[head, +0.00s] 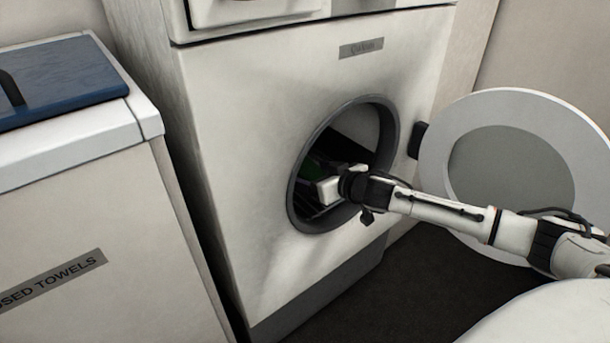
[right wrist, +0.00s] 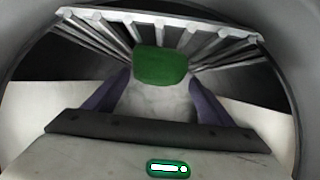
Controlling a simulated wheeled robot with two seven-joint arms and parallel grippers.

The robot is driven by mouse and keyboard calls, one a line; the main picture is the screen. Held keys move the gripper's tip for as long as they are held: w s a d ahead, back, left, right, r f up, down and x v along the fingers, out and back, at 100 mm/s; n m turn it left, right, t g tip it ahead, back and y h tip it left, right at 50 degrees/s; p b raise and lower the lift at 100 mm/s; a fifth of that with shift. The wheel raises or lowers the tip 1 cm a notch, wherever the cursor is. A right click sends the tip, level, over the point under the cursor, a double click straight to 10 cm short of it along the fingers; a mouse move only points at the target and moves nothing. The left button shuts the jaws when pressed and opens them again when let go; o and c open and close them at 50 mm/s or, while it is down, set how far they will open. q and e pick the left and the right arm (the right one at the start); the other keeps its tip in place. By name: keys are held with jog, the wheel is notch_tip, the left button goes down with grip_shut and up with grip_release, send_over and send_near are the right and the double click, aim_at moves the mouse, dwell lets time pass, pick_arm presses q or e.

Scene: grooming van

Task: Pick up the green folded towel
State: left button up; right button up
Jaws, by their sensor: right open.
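The green folded towel (right wrist: 160,66) lies inside the machine's drum, beyond my fingers in the right wrist view. My right gripper (head: 322,188) reaches into the opening. In the right wrist view its two purple-grey fingers (right wrist: 158,100) stand apart, open, with the towel ahead between them. I see no contact with the towel. My left gripper is not in view.
The white machine (head: 250,120) has a dark round door rim (head: 300,170) close around my right wrist. Its round door (head: 500,110) stands open at right. A white used-towels bin (head: 100,220) with a blue item (head: 70,75) stands at left.

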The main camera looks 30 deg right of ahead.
aim_at(306, 172)
jog(key=x, duration=0.1)
jog(key=b+x, duration=0.1)
jog(key=x, duration=0.1)
jog(key=shift+w+d+f, duration=0.15)
jog(key=shift+d+f, duration=0.1)
jog(key=shift+f, duration=0.05)
jog(key=shift+w+f, duration=0.1)
jog(key=shift+w, duration=0.2)
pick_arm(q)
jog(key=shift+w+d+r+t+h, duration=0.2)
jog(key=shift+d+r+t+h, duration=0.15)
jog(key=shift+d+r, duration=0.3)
pick_arm(e)
jog(key=c, duration=1.2)
